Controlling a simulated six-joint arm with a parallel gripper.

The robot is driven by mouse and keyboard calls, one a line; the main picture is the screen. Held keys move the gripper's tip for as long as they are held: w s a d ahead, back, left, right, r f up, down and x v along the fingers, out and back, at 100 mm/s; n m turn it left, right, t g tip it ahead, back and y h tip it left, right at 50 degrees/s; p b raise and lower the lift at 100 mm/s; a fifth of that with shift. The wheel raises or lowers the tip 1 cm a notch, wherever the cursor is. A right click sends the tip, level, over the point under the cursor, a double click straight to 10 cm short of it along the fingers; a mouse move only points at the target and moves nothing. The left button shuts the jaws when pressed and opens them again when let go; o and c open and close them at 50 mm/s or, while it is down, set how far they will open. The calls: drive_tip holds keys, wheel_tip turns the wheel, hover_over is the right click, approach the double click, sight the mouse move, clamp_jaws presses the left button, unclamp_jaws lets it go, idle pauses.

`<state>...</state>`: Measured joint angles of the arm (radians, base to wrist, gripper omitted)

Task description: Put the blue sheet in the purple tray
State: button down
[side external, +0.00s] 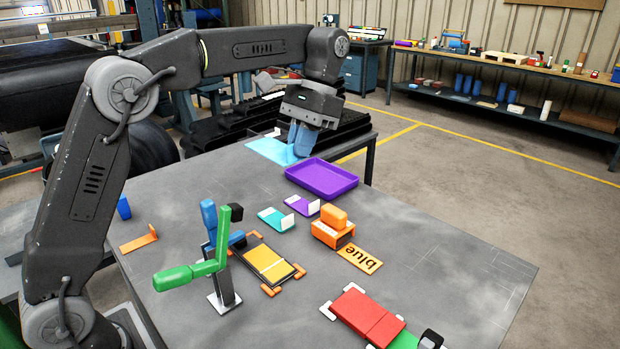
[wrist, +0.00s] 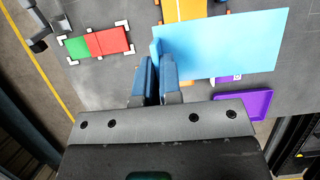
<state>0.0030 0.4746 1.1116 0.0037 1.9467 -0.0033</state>
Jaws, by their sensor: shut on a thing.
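The light blue sheet (side external: 266,150) is at the far end of the table, behind the purple tray in the side view. In the wrist view the sheet (wrist: 232,45) looks large and flat and covers some things below it, so it seems held above the table. My gripper (side external: 303,142) has blue fingers, shut on an upright tab at one end of the sheet; the fingers also show in the wrist view (wrist: 156,72). The purple tray (side external: 322,179) lies flat and empty near the far table edge. Part of the tray (wrist: 258,104) shows at the lower right in the wrist view.
A green-handled toggle clamp (side external: 192,270) stands by a yellow plate (side external: 268,262). An orange stamp (side external: 333,228), an orange "blue" label (side external: 361,258), teal and purple brackets, and red and green plates (side external: 366,312) lie nearer. The table's right part is clear.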

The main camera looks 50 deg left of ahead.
drive_tip(key=f, duration=0.7)
drive_tip(key=d+f, duration=0.1)
drive_tip(key=f, duration=0.7)
drive_tip(key=d+f, duration=0.1)
drive_tip(key=f, duration=0.7)
drive_tip(key=shift+s, duration=0.25)
wheel_tip(320, 180, up, 12)
drive_tip(key=s+a+n+t+h, duration=0.2)
drive_tip(key=s+a+n, duration=0.2)
drive_tip(key=a+n, duration=0.85)
drive_tip(key=s+a+n+t+h, duration=0.2)
drive_tip(key=s+a+n+h, duration=0.3)
drive_tip(key=a, duration=1.4)
drive_tip(key=y, duration=0.2)
hover_over(252, 223)
drive_tip(key=a, duration=0.1)
drive_tip(key=shift+n, duration=0.25)
wheel_tip(252, 223, down, 12)
drive_tip(key=shift+a+r, duration=0.1)
drive_tip(key=shift+a, duration=0.05)
drive_tip(key=shift+f, duration=2.1)
drive_tip(key=shift+f, duration=0.15)
